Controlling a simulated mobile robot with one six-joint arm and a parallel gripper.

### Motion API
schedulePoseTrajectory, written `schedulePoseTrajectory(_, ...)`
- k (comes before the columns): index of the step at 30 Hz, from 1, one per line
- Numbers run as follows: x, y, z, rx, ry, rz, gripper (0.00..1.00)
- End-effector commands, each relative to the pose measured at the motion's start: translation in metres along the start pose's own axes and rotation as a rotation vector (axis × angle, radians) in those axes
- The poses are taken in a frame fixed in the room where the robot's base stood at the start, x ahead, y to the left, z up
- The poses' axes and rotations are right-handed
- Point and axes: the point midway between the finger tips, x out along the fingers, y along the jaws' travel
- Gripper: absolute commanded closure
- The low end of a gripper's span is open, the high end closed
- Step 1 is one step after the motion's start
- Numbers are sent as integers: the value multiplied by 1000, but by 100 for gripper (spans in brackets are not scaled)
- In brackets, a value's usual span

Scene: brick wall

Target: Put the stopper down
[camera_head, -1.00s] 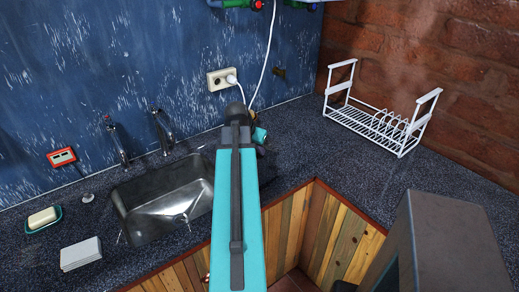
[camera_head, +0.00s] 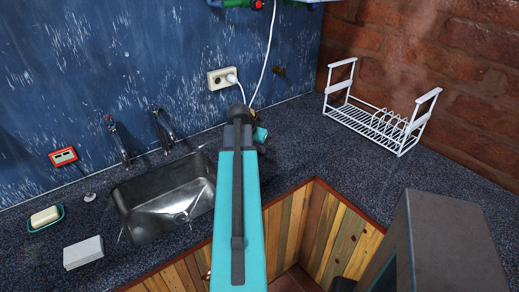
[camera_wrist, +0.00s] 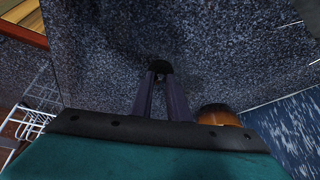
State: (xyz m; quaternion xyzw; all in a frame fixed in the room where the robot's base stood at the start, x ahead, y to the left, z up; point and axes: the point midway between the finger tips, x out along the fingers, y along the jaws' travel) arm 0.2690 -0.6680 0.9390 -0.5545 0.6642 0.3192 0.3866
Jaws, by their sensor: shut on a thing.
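My gripper (camera_wrist: 157,90) is shut on a small dark thing, which I take to be the stopper (camera_wrist: 159,66), at its fingertips in the wrist view. The speckled dark countertop (camera_wrist: 230,50) lies beyond the fingertips. I cannot tell whether the stopper touches it. In the head view my own arm hides the gripper and the stopper.
An amber-brown round object (camera_wrist: 218,115) is close beside my gripper. A steel sink (camera_head: 165,200) with two taps is left of my arm. A white dish rack (camera_head: 380,120) stands at the right. A soap dish (camera_head: 46,226) and a white block (camera_head: 83,252) lie at the left.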

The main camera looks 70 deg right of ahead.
Motion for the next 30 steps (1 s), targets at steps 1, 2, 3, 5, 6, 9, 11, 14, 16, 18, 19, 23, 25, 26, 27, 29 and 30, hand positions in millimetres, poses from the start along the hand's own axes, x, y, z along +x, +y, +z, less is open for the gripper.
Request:
schedulePoseTrajectory(1,3,0,2,-1,-2,1,100)
schedulePoseTrajectory(2,5,0,4,-1,-1,1,100)
schedulePoseTrajectory(3,8,0,5,-1,-1,1,100)
schedulePoseTrajectory(5,11,0,7,-1,-1,1,100)
schedulePoseTrajectory(6,13,0,8,-1,-1,1,100)
schedulePoseTrajectory(9,16,0,9,-1,0,1,100)
schedulePoseTrajectory(11,17,0,10,-1,0,0,100)
schedulePoseTrajectory(14,16,0,9,0,1,0,100)
schedulePoseTrajectory(16,16,0,9,0,1,0,100)
schedulePoseTrajectory(18,17,0,10,0,0,0,100)
schedulePoseTrajectory(19,18,0,10,0,0,0,100)
schedulePoseTrajectory(23,19,0,11,0,0,0,80)
schedulePoseTrajectory(25,19,0,11,0,0,0,68)
schedulePoseTrajectory(26,19,0,11,0,0,0,66)
schedulePoseTrajectory(27,19,0,11,0,0,0,66)
schedulePoseTrajectory(29,19,0,11,0,0,0,66)
schedulePoseTrajectory(30,19,0,10,0,0,0,66)
